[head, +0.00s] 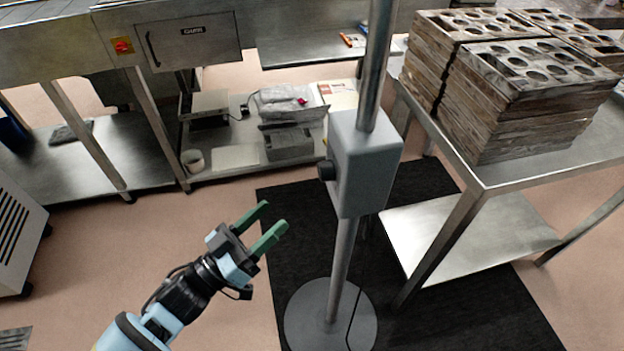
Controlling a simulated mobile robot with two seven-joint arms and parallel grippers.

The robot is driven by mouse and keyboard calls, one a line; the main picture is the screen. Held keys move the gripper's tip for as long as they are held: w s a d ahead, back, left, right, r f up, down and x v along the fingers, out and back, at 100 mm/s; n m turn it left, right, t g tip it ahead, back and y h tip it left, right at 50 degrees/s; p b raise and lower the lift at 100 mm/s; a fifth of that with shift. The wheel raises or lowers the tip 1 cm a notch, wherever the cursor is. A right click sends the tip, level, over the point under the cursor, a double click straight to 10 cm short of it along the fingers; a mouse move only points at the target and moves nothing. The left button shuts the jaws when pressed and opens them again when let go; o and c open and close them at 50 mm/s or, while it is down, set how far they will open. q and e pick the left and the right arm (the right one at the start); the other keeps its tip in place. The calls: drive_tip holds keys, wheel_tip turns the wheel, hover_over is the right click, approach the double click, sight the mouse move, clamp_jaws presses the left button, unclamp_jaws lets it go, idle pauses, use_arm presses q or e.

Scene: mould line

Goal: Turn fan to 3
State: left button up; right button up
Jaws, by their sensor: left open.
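The fan's grey control box (366,160) is fixed on its upright metal pole (343,255), which stands on a round grey base (331,316). A dark knob (326,170) sticks out from the left side of the box. Its markings cannot be read, and the fan head is above the picture. My left gripper (269,222) has green fingers spread apart with nothing between them. It is left of the pole and lower in the picture than the knob, apart from both. My right gripper does not show.
A steel table (480,172) with stacked mould trays (520,85) stands to the right, close to the pole. A steel machine with a red switch (122,46) and low shelves (225,165) is behind. A black mat (430,310) lies under the fan.

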sight(319, 175)
use_arm(q)
drive_tip(key=r+m+g+h, duration=0.1)
drive_tip(key=g, duration=0.1)
drive_tip(key=d+r+m+g+h, duration=0.1)
drive_tip(key=r+m+g+h, duration=0.1)
drive_tip(key=w+r+m+g+h+b, duration=0.1)
drive_tip(key=g, duration=0.1)
drive_tip(key=shift+d+r+m+h, duration=0.35)
drive_tip(key=shift+m+h, duration=0.05)
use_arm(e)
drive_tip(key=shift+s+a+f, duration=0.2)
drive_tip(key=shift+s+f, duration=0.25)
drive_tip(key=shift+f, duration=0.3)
use_arm(q)
drive_tip(key=shift+w, duration=0.1)
drive_tip(key=p+x, duration=0.1)
drive_tip(key=x, duration=0.5)
drive_tip(key=shift+d+r, duration=0.15)
drive_tip(key=shift+w+d+r, duration=0.15)
drive_tip(key=shift+w+d, duration=0.15)
drive_tip(key=shift+d, duration=0.3)
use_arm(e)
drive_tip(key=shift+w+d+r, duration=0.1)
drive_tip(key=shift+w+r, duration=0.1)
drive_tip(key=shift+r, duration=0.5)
use_arm(q)
drive_tip(key=shift+c, duration=0.2)
drive_tip(key=c, duration=0.9)
